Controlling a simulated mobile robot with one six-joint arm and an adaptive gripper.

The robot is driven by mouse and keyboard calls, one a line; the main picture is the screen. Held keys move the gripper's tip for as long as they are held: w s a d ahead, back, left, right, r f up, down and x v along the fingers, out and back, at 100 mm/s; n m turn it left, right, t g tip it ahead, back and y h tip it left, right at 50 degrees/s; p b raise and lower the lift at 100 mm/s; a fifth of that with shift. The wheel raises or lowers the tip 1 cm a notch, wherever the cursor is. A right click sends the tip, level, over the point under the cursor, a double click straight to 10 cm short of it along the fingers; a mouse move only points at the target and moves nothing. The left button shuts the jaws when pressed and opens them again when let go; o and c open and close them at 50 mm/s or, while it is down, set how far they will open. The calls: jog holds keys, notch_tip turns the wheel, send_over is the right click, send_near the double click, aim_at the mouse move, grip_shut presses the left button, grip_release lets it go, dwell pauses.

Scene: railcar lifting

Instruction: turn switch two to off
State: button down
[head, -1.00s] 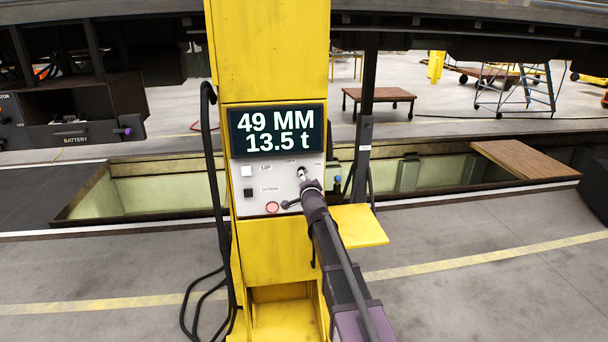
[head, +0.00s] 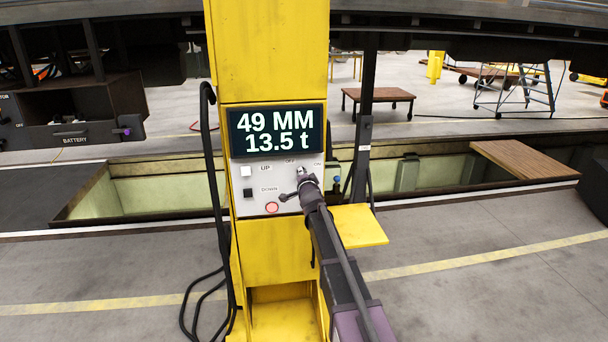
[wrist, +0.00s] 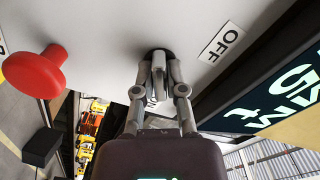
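The yellow lifting jack's grey control panel (head: 243,204) carries a small rotary switch (head: 300,171) at its upper right, between small OFF and ON labels. My gripper (head: 304,180) is at this switch and partly covers it. In the wrist view the switch's grey lever (wrist: 158,72) stands between the two fingertips of my gripper (wrist: 159,68), which are drawn in close on both sides of it. The OFF label (wrist: 222,41) is to the right of the lever. Another label below is mostly hidden by the fingers. No number for the switch is readable.
The display (head: 276,131) above reads 49 MM and 13.5 t. A white UP button (head: 246,171), a black DOWN button (head: 248,193) and a red button (head: 271,208) are left of my gripper. A yellow shelf (head: 360,226) juts out at the right.

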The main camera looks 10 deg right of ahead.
jog(key=shift+d, duration=0.3)
jog(key=shift+a, duration=0.2)
jog(key=shift+n, duration=0.3)
jog(key=n, duration=0.5)
jog(key=shift+s+n, duration=0.1)
jog(key=shift+n, duration=0.2)
jog(key=n, duration=0.5)
jog(key=shift+a+n, duration=0.1)
jog(key=shift+n, duration=0.3)
